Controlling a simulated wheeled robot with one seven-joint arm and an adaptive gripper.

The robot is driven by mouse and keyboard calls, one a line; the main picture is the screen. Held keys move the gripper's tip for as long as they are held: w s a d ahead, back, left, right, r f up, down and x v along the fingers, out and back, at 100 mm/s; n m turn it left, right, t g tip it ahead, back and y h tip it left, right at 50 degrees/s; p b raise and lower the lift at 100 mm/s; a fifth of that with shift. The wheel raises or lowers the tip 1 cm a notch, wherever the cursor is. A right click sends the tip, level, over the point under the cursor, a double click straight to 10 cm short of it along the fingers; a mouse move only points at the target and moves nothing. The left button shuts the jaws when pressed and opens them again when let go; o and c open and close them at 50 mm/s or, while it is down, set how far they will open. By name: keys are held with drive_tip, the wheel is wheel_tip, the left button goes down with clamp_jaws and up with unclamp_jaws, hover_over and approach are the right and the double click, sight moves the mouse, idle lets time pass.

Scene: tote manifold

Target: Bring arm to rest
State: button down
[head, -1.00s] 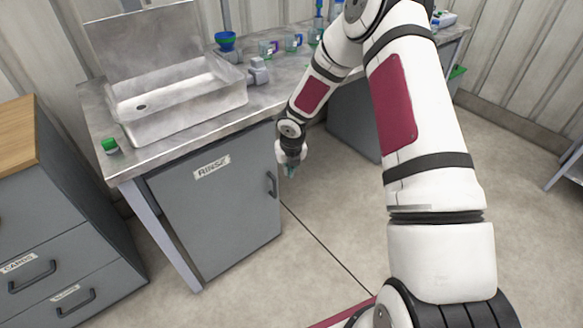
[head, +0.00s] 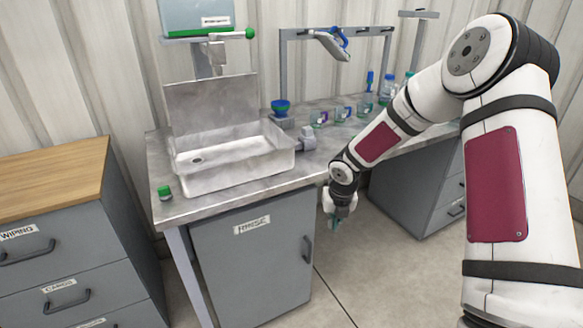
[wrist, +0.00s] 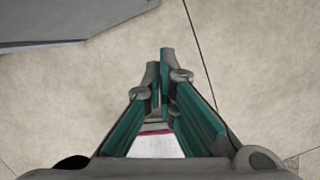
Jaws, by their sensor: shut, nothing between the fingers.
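My gripper (head: 335,223) hangs pointing down in front of the bench, to the right of the cabinet marked RINSE (head: 250,262), in the head view. In the wrist view my gripper (wrist: 166,62) shows its two teal-lined fingers with the tips together and nothing between them. Bare floor (wrist: 255,80) lies below it. My arm is folded, with the elbow high at the right and the forearm sloping down to the left.
The metal bench (head: 330,150) carries a sink basin (head: 240,178), a small green-capped jar (head: 165,193), a blue funnel (head: 281,106) and several bottles at the back. A wood-topped drawer unit (head: 55,172) stands at the left. Floor in front is clear.

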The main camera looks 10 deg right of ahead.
drive_tip(key=s+r+m+h+p, duration=0.1)
drive_tip(key=s+r+m+h, duration=0.1)
drive_tip(key=s+r+m, duration=0.85)
drive_tip(key=s+r+m+h+p, duration=0.15)
drive_tip(key=s+r+m, duration=0.4)
drive_tip(key=r, duration=0.95)
drive_tip(key=s+a+r+m+y+p, duration=0.1)
drive_tip(key=s+r+m, duration=0.3)
drive_tip(key=s+m, duration=0.5)
drive_tip(key=s+a+r+m+t+y+p, duration=0.1)
drive_tip(key=s+a+r+m, duration=0.3)
drive_tip(key=s+m, duration=0.5)
drive_tip(key=s+r+y, duration=0.1)
drive_tip(key=s, duration=0.3)
drive_tip(key=shift+s+a+m+y+p, duration=0.15)
drive_tip(key=shift+a+m+y+p, duration=0.15)
drive_tip(key=shift+a+m+y, duration=0.1)
